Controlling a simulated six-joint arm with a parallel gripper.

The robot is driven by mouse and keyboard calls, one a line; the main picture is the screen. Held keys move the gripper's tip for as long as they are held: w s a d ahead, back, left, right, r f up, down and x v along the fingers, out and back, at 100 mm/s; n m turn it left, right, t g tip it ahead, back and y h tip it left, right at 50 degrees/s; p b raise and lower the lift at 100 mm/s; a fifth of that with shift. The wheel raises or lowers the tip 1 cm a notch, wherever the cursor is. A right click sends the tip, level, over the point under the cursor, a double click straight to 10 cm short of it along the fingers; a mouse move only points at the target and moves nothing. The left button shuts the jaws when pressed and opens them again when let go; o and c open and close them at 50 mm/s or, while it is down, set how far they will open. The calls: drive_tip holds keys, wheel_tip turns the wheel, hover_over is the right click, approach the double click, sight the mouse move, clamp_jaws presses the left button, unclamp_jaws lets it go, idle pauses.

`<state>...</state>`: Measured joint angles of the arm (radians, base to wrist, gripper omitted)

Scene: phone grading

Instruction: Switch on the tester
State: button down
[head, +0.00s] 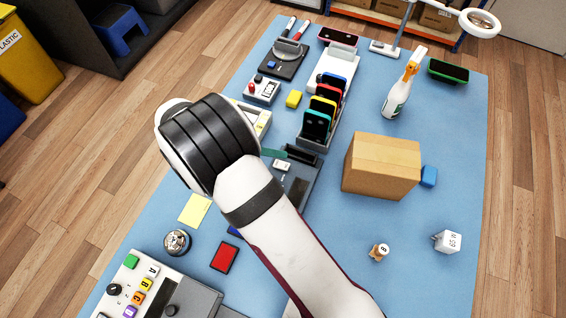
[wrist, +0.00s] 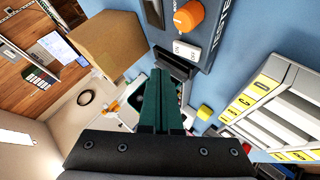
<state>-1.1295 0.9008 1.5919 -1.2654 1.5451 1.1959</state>
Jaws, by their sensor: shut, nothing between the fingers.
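The tester (head: 298,188) is a dark grey box on the blue mat, partly hidden by my arm in the head view. The wrist view shows its labelled face (wrist: 227,22), an orange knob (wrist: 188,15) and a white ON/OFF switch (wrist: 185,50). I cannot tell which way the switch is set. My gripper (wrist: 164,76) has dark green fingers, shut and empty. Its tips appear close to the switch in the wrist view, but I cannot tell whether they touch anything. In the head view, only a green piece of the gripper (head: 273,153) shows beside my arm.
A cardboard box (head: 380,168) stands right of the tester. A rack of several phones (head: 321,113) is behind it. A bottle (head: 398,95) stands at the back right. A red pad (head: 224,257) and a bell (head: 177,242) are at the front left. The right front mat is mostly clear.

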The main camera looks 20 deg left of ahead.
sight(277, 167)
drive_tip(key=shift+d+f, duration=0.2)
drive_tip(key=shift+f, duration=1)
drive_tip(key=shift+f, duration=0.1)
idle(1.0)
drive_tip(key=shift+f, duration=0.35)
drive_tip(key=shift+f, duration=0.15)
idle(0.5)
drive_tip(key=shift+r, duration=0.6)
drive_tip(key=shift+a+r, duration=0.2)
drive_tip(key=shift+r, duration=1.05)
drive_tip(key=shift+a+r, duration=0.2)
drive_tip(key=shift+r, duration=1)
